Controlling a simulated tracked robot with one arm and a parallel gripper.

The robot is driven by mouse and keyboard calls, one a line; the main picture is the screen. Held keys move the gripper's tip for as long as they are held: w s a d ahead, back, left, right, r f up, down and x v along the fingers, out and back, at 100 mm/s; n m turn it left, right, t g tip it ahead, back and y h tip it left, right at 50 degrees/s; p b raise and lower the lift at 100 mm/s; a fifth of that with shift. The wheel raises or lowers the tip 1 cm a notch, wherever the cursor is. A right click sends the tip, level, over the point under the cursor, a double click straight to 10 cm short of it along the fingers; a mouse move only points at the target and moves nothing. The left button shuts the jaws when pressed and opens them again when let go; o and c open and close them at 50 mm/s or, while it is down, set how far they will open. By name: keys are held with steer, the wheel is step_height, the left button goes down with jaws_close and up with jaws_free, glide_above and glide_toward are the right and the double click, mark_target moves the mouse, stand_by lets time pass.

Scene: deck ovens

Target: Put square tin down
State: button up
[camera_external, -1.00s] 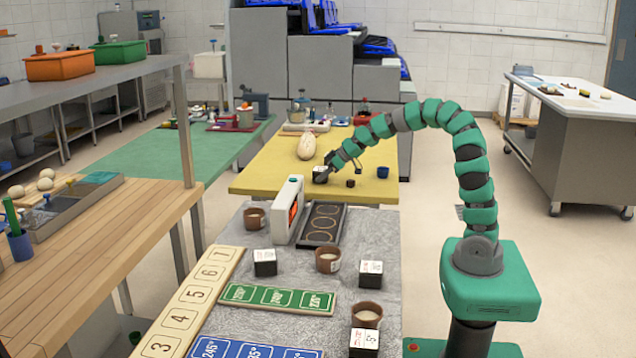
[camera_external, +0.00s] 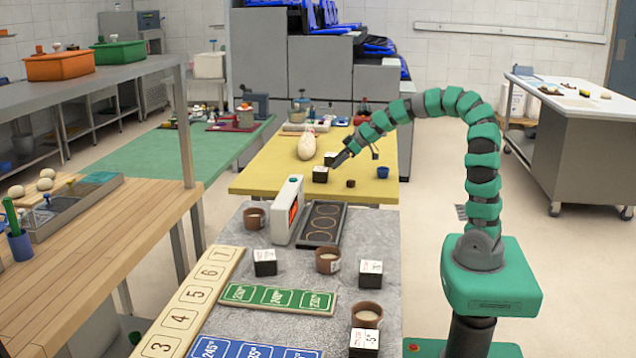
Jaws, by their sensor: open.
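A small square tin (camera_external: 320,174), black with a white top, stands on the yellow table (camera_external: 270,184) near its front edge. My gripper (camera_external: 335,162) is open, just above and to the right of this tin. A clear gap between them is hard to make out at this size. A second similar black and white tin (camera_external: 329,157) shows just behind, partly hidden by my gripper.
A pale oval loaf-like thing (camera_external: 305,147) stands left of the tins. A blue cup (camera_external: 383,172) and a small dark pot (camera_external: 351,183) are to the right. Several more square tins and brown cups stand on the grey counter (camera_external: 225,330) in front.

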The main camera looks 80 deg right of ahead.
steer(key=v, duration=0.3)
steer(key=shift+s+r, duration=0.1)
steer(key=shift+s, duration=0.1)
steer(key=w+a+r+t, duration=0.1)
steer(key=w+a+r, duration=0.1)
steer(key=a+r, duration=0.7)
steer(key=w+a+r+t, duration=0.2)
steer(key=a+r, duration=0.3)
steer(key=r, duration=0.7)
steer(key=s+a+r+t, duration=0.1)
steer(key=s+a+r, duration=0.2)
steer(key=a+r, duration=0.6)
steer(key=s+a+r+t, duration=0.2)
steer(key=s+a+r, duration=0.2)
steer(key=a+r, duration=0.5)
steer(key=shift+s+r, duration=0.3)
steer(key=shift+r, duration=0.45)
